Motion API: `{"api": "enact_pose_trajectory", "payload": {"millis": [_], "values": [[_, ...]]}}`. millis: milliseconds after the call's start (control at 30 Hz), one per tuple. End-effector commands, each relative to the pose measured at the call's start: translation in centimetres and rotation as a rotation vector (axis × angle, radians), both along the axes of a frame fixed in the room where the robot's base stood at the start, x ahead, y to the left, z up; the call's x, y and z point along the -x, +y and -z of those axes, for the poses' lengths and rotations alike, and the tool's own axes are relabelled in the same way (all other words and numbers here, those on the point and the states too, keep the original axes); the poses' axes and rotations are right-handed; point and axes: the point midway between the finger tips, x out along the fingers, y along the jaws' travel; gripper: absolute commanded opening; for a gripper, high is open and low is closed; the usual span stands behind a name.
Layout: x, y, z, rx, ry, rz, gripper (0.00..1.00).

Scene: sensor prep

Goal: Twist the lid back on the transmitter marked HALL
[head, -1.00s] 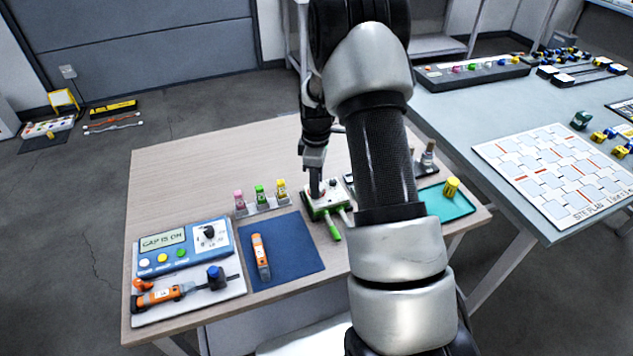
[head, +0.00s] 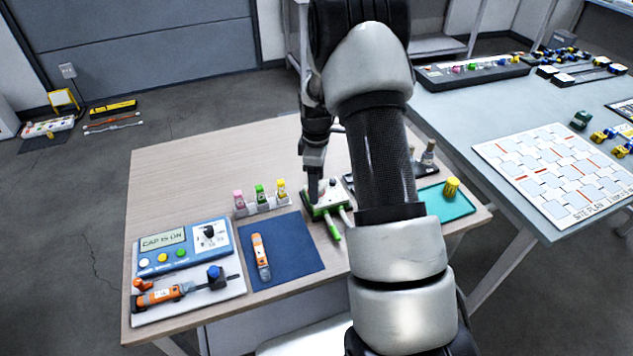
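My gripper (head: 314,196) points down at a small white-topped green box (head: 332,198) near the middle of the wooden table. Its fingertips are at the left part of the box top; whether they touch or grip anything there cannot be told. An orange handheld device (head: 261,257) lies on a dark blue mat (head: 300,262). A second orange device (head: 160,297) lies on a white holder at the front left. A yellow lidded piece (head: 451,187) stands on a teal tray (head: 461,208) at the right. No HALL marking is readable, so which thing is that transmitter is unclear.
A blue panel (head: 160,262) reads "CAP IS ON". A rack (head: 262,206) holds pink, green and yellow-topped vials left of my gripper. A green-handled tool (head: 335,232) lies by the box. My arm hides part of the table's right side.

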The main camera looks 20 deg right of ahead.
Motion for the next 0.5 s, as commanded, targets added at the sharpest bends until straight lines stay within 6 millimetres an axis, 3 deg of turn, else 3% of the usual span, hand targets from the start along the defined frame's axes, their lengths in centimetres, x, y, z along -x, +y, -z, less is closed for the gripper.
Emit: {"api": "enact_pose_trajectory", "payload": {"millis": [500], "values": [[-0.01,-0.02,-0.87,0.0,-0.001,0.0,0.65]]}}
